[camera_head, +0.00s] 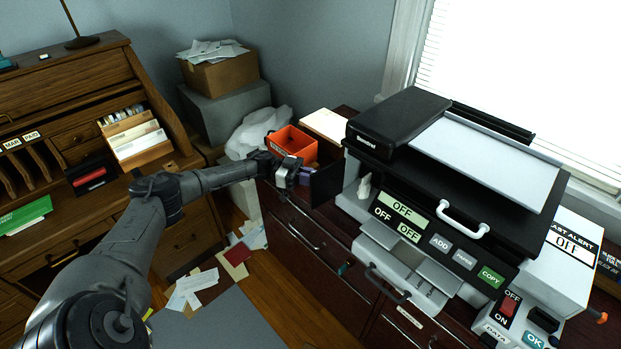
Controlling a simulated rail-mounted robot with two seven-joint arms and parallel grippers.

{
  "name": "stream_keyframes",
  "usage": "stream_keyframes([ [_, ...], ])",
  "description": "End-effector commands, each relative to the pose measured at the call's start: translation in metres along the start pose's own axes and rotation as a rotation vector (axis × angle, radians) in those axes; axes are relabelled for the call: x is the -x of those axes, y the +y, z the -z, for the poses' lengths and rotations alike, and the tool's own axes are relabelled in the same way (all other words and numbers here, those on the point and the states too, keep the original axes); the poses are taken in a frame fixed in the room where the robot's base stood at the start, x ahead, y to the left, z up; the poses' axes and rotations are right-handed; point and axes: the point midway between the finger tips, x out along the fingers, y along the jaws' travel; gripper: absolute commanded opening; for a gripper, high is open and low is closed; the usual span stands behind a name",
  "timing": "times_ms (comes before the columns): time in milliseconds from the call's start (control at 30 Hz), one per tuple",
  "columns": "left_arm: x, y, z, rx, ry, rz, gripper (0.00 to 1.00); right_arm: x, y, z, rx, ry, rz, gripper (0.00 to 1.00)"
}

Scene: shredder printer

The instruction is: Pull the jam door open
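The printer (448,137) stands on the dark cabinet at the right, with a black top and a control panel reading OFF. A flat dark panel (327,184), which looks like the jam door, stands out from the printer's left side. A pale part (364,187) shows in the opening beside it. My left gripper (290,172) is just left of the dark panel's outer edge, in front of the orange bin. Its fingers are small and dark, so I cannot tell whether they touch the panel or how far apart they are. My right gripper is out of view.
An orange bin (294,143) and a pale paper stack (325,124) sit behind the gripper. A white device (560,262) stands right of the printer. A wooden desk (60,110) is at the left. Papers (195,284) lie on the floor.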

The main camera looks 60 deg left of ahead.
Motion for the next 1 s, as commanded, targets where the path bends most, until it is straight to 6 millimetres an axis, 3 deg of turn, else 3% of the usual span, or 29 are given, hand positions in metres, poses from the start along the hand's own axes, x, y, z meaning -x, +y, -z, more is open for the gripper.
stream_keyframes([
  [67, -0.001, 0.0, -0.001, 0.001, 0.0, 0.002, 0.0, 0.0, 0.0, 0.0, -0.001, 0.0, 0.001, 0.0],
  [100, -0.001, 0.0, -0.001, 0.001, 0.0, 0.002, 0.13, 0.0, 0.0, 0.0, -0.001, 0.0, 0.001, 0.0],
  [333, -0.001, 0.0, 0.0, 0.001, 0.0, 0.001, 0.35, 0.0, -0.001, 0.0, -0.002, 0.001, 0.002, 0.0],
  [667, 0.005, 0.0, -0.001, 0.001, -0.001, 0.001, 0.36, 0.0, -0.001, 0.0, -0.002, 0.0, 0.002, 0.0],
  [1000, 0.063, 0.0, -0.001, 0.001, -0.002, 0.003, 0.36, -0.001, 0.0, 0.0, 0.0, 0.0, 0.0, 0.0],
])
